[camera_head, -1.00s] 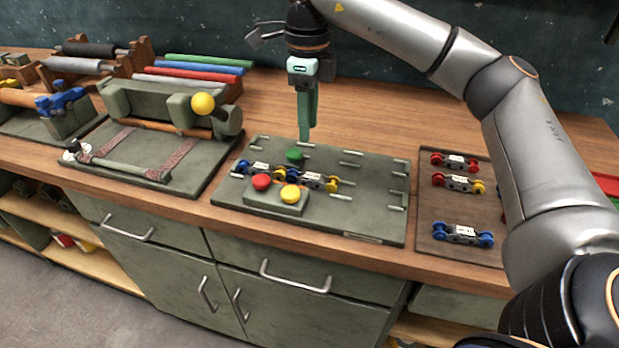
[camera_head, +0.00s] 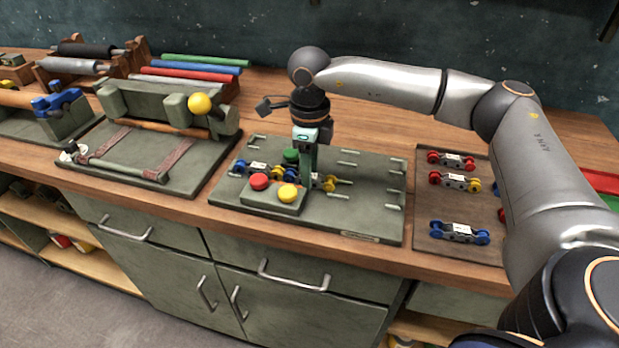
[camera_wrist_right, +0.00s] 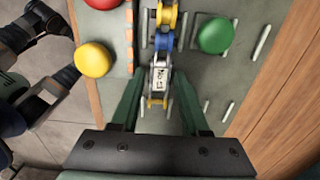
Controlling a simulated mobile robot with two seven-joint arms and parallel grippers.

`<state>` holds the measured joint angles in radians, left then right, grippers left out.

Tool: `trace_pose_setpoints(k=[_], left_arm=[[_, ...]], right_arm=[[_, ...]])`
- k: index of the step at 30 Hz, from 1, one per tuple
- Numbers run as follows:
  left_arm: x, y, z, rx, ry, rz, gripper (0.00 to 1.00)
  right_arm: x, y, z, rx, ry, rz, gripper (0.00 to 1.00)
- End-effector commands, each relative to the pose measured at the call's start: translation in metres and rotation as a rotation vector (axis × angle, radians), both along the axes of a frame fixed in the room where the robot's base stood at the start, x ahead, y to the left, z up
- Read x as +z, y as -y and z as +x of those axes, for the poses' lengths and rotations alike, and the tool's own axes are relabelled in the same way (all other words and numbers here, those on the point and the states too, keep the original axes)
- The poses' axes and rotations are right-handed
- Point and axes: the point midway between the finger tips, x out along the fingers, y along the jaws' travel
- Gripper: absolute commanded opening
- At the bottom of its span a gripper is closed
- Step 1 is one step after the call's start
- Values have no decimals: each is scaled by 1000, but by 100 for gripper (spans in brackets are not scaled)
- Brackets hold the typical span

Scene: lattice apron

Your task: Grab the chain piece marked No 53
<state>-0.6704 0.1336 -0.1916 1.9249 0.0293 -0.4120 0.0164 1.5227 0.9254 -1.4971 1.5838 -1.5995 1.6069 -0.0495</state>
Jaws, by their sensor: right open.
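My right gripper (camera_head: 310,172) is low over the green board, pointing down and open. In the right wrist view its two green fingers (camera_wrist_right: 157,82) stand on either side of a chain piece (camera_wrist_right: 160,75) with a white label, a blue end and a yellow end. A gap shows beside the piece. The label's number is too small to read surely. In the head view the fingers partly hide this piece, and its yellow end (camera_head: 327,183) shows to their right. Another blue-and-yellow chain piece (camera_head: 258,169) lies to the left, in line with it. My left gripper is not in view.
Red (camera_head: 259,181), yellow (camera_head: 288,193) and green (camera_head: 291,155) knobs stand close to the fingers. The green board (camera_head: 375,225) carries metal slots. A brown tray (camera_head: 430,205) at right holds several labelled chain pieces. A green fixture with a yellow ball (camera_head: 200,103) stands left.

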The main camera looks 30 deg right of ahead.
Motion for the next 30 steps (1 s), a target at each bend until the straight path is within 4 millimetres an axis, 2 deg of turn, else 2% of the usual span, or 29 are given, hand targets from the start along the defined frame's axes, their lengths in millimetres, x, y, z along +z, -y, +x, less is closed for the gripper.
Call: trace_pose_setpoints(k=[4,16,30], left_arm=[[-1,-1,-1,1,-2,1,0],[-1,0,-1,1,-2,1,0],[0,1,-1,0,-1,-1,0]], right_arm=[[0,0,0,0,0,0,45],[1,0,0,-1,1,1,0],[2,0,1,0,2,1,0]])
